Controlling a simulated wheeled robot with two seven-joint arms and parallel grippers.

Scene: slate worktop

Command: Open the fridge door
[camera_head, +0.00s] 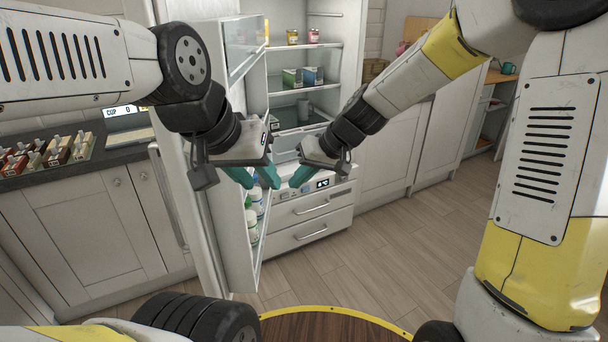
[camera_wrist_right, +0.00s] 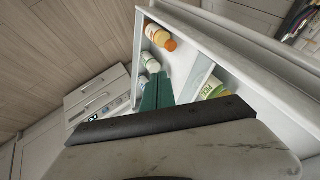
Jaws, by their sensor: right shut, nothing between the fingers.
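The fridge (camera_head: 333,35) stands open in the head view, its lit shelves and drawers showing. Its door (camera_head: 220,215) is swung out to the left, with its inner side and bins facing right. My left gripper (camera_head: 265,184) is in front of the door's inner side, its teal fingers apart and empty. My right gripper (camera_head: 297,181) is just right of it, in front of the lower fridge drawers, shut and empty. In the right wrist view its closed fingers (camera_wrist_right: 157,92) point toward the door bins (camera_wrist_right: 205,72). Whether either gripper touches the door is unclear.
Bottles (camera_head: 252,222) stand in the door bins; an orange-capped one (camera_wrist_right: 160,38) shows in the wrist view. A dark counter (camera_head: 115,150) with small boxes is left. Wooden floor (camera_head: 400,240) is clear to the right.

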